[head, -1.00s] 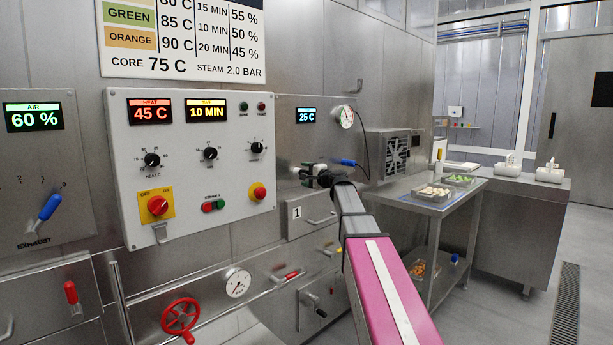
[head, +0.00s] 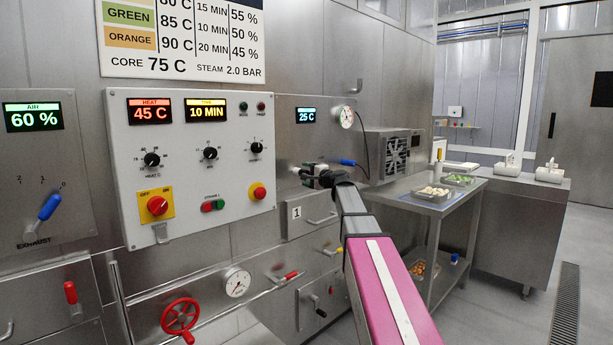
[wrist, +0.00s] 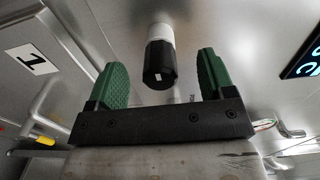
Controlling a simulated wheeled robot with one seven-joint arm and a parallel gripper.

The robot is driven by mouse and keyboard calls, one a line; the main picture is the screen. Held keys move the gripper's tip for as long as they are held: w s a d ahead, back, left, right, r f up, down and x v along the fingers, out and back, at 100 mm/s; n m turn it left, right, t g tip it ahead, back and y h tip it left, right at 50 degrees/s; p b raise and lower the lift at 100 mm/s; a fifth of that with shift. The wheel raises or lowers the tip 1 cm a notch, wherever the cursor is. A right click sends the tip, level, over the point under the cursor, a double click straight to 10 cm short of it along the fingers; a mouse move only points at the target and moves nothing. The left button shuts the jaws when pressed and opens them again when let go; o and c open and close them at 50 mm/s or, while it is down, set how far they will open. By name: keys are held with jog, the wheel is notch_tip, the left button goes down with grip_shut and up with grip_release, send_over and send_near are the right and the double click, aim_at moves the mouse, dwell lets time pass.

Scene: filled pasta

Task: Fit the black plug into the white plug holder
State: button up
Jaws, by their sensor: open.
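In the wrist view the black plug (wrist: 160,66) hangs in line with the white plug holder (wrist: 160,33), with no gap visible between them. How deep the plug sits in the holder cannot be told. My gripper (wrist: 163,78) is open, with one green finger on each side of the plug and clear space between each finger and it. In the head view my gripper (head: 308,170) is at the steel wall panel, right of the white control box. The plug and holder cannot be made out there.
A blue-handled probe (head: 348,162) with a black cable is just right of my gripper. The white control box (head: 190,160) stands out from the wall on the left. A drawer marked 1 (head: 312,217) is below. A steel table (head: 425,205) with food trays stands to the right.

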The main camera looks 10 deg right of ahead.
jog(key=v, duration=0.6)
dwell(0.5)
jog(key=shift+s+d, duration=0.15)
jog(key=v, duration=1)
jog(key=s+a+f+n+g+h, duration=0.1)
jog(key=s+a+f+n+g, duration=0.15)
jog(key=f, duration=0.75)
jog(key=s+a+f+n+g+h, duration=0.1)
jog(key=s+a+f+g+h, duration=0.2)
jog(key=f, duration=0.6)
jog(key=s+a+f+n+g, duration=0.2)
jog(key=s+a+f+g, duration=0.15)
jog(key=f, duration=0.65)
jog(key=s+f+n+g+h, duration=0.5)
jog(key=s+f+h, duration=0.1)
jog(key=s+f, duration=1.1)
jog(key=shift+s+d+f+g+h, duration=0.25)
jog(key=shift+d+f, duration=0.25)
jog(key=shift+f, duration=0.3)
